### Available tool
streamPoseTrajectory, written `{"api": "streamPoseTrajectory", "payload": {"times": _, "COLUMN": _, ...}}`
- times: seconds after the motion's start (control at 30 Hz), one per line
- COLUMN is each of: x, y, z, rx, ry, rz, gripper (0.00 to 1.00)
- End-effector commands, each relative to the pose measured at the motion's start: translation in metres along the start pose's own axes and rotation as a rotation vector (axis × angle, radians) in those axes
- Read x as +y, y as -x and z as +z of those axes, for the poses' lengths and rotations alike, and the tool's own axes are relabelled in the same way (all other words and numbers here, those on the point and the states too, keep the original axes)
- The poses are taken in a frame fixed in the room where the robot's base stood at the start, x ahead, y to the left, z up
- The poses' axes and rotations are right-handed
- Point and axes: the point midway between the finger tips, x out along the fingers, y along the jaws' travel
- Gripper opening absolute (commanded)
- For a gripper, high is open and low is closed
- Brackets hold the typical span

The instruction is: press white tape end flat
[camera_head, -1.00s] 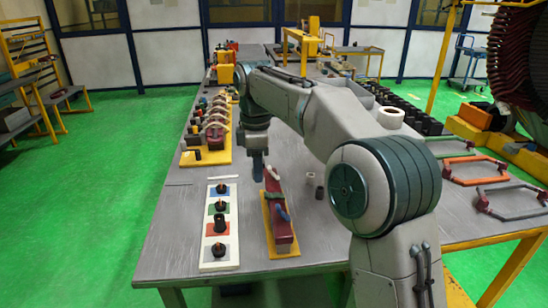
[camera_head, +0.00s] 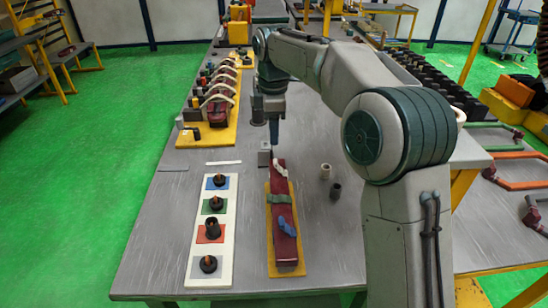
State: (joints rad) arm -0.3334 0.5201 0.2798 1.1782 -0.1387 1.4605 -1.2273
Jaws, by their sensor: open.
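A dark red bar (camera_head: 287,245) lies lengthwise on a yellow base (camera_head: 299,268) near the table's front. White tape (camera_head: 281,170) lies across its far end; green tape (camera_head: 279,198) and blue tape (camera_head: 286,226) cross it nearer to me. Whether the white tape's end is flat or raised is too small to tell. My gripper (camera_head: 274,147) points down just beyond and above the bar's far end, close to the white tape. It is open and holds nothing that I can see; the gap between its fingers is not clear at this size.
A small grey block (camera_head: 264,158) stands by the bar's far end. A white board (camera_head: 226,245) with coloured squares and dark parts lies to the left. A white strip (camera_head: 224,162) lies beyond it. Two small cylinders, white (camera_head: 326,171) and dark (camera_head: 335,190), stand to the right.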

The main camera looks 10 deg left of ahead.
Motion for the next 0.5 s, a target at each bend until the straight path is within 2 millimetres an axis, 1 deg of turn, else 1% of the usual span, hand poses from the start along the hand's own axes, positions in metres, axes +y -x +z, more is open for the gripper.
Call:
{"api": "streamPoseTrajectory", "payload": {"times": 0.03, "x": -0.001, "y": -0.013, "z": 0.001, "rx": -0.001, "ry": -0.001, "rz": -0.004, "gripper": 0.45}}
{"api": "streamPoseTrajectory", "payload": {"times": 0.2, "x": -0.001, "y": -0.05, "z": 0.0, "rx": -0.002, "ry": 0.0, "rz": -0.005, "gripper": 0.45}}
{"api": "streamPoseTrajectory", "payload": {"times": 0.33, "x": -0.001, "y": -0.074, "z": -0.001, "rx": -0.002, "ry": 0.001, "rz": -0.004, "gripper": 0.45}}
{"api": "streamPoseTrajectory", "payload": {"times": 0.5, "x": -0.001, "y": -0.093, "z": -0.002, "rx": -0.001, "ry": 0.002, "rz": -0.002, "gripper": 0.45}}
